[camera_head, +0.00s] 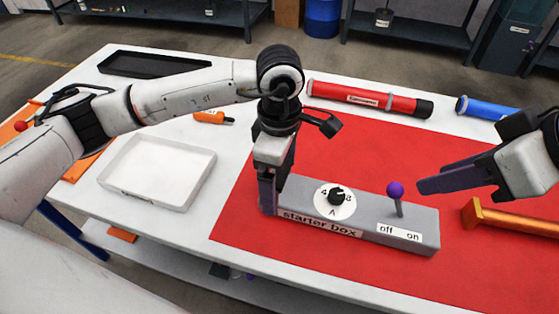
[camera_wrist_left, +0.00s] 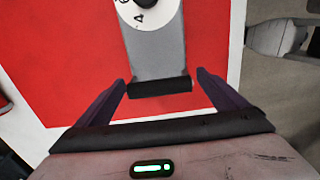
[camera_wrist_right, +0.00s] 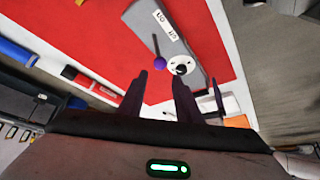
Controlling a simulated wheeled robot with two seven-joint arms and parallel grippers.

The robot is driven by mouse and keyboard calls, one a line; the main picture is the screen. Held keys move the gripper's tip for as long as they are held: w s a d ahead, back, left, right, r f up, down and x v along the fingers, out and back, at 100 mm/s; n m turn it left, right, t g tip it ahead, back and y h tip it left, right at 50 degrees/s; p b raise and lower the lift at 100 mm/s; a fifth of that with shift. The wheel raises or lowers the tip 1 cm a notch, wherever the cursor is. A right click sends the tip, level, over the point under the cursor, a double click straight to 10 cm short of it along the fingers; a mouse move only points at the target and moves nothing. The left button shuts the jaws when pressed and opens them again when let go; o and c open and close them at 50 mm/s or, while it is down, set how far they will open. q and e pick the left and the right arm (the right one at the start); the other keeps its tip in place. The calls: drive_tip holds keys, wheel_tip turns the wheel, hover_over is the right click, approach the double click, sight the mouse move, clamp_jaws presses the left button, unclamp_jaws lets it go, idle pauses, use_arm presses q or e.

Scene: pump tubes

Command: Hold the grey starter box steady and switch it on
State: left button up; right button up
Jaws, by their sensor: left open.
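The grey starter box (camera_head: 350,214) lies on the red mat with a dial (camera_head: 336,197), off/on labels and a purple-knobbed lever (camera_head: 395,189). The lever stands nearly upright, leaning slightly toward "off". My left gripper (camera_head: 270,190) is at the box's left end. In the left wrist view its open fingers (camera_wrist_left: 160,82) stand on either side of the box's dark end (camera_wrist_left: 160,88), with gaps visible. My right gripper (camera_head: 422,186) is right of the lever, apart from it. In the right wrist view its fingers (camera_wrist_right: 160,88) are apart and empty, with the purple knob (camera_wrist_right: 159,62) beyond them.
A red tube (camera_head: 355,97) and a blue tube (camera_head: 485,107) lie behind the box. An orange-copper part (camera_head: 515,219) lies beneath my right arm. A white tray (camera_head: 118,189), a black tray (camera_head: 120,63) and an orange-handled tool (camera_head: 210,117) are at left. The mat's front is clear.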

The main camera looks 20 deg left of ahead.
use_arm(q)
drive_tip(key=shift+f, duration=1.75)
drive_tip(key=c, duration=1.3)
drive_tip(key=shift+c, duration=0.4)
use_arm(e)
clamp_jaws()
drive_tip(key=w+a+r+n+g, duration=0.1)
drive_tip(key=a+n+g, duration=0.1)
drive_tip(key=n, duration=0.3)
drive_tip(key=w+a+n+g+y, duration=0.1)
drive_tip(key=w+a+n+g, duration=0.1)
drive_tip(key=n, duration=0.4)
drive_tip(key=shift+w+a+r+g, duration=0.15)
drive_tip(key=shift+a+r+g, duration=0.2)
drive_tip(key=shift+a+g, duration=0.15)
